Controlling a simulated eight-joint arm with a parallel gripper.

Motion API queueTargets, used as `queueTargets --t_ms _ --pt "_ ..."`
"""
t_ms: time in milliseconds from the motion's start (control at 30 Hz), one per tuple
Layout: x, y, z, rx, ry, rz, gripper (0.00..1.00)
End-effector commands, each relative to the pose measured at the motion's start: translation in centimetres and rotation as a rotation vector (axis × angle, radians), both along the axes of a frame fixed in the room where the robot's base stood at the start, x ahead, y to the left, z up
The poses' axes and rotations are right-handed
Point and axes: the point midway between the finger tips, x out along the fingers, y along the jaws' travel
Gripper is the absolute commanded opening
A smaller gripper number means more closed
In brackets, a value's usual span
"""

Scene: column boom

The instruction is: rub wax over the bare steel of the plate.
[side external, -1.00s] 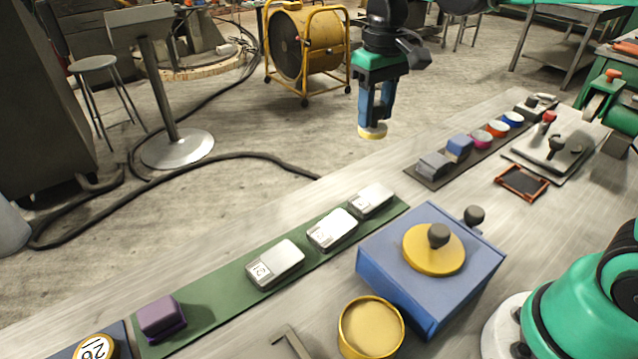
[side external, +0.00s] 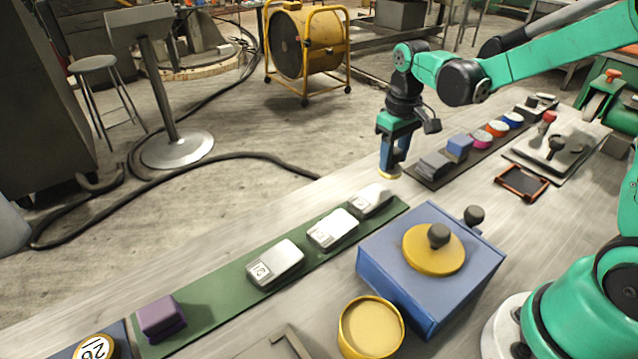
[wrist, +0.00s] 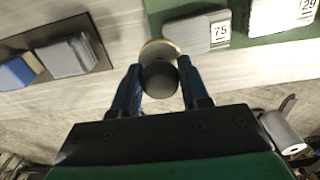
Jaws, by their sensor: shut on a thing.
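My gripper (wrist: 159,82) is shut on the dark knob of a round applicator (wrist: 160,48) with a pale, yellowish pad underneath. In the side view, my gripper (side external: 391,160) holds it upright at the bench's far edge, between the green strip and the dark strip; its exact height is unclear. An open yellow tin (side external: 372,327) of pale yellow wax stands at the front. A flat grey plate (side external: 585,148) with dark and red knobs on it lies at the right; I cannot tell whether it is the task's plate.
The green strip (side external: 215,303) bears silver blocks (side external: 275,264) and a purple block (side external: 160,317). A blue box (side external: 385,260) with a yellow knobbed disc stands mid-bench. The dark strip (side external: 424,178) holds grey and blue blocks and coloured tins. A small dark frame (side external: 522,183) lies nearby.

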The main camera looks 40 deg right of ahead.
Motion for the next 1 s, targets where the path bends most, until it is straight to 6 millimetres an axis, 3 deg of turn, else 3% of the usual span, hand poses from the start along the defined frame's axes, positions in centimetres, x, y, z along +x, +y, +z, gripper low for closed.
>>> queueTargets --t_ms 300,1000 --pt "0.0 0.3 -2.7 0.000 0.000 0.002 0.00" --pt "-0.6 6.7 -1.6 0.000 0.000 0.003 0.00"
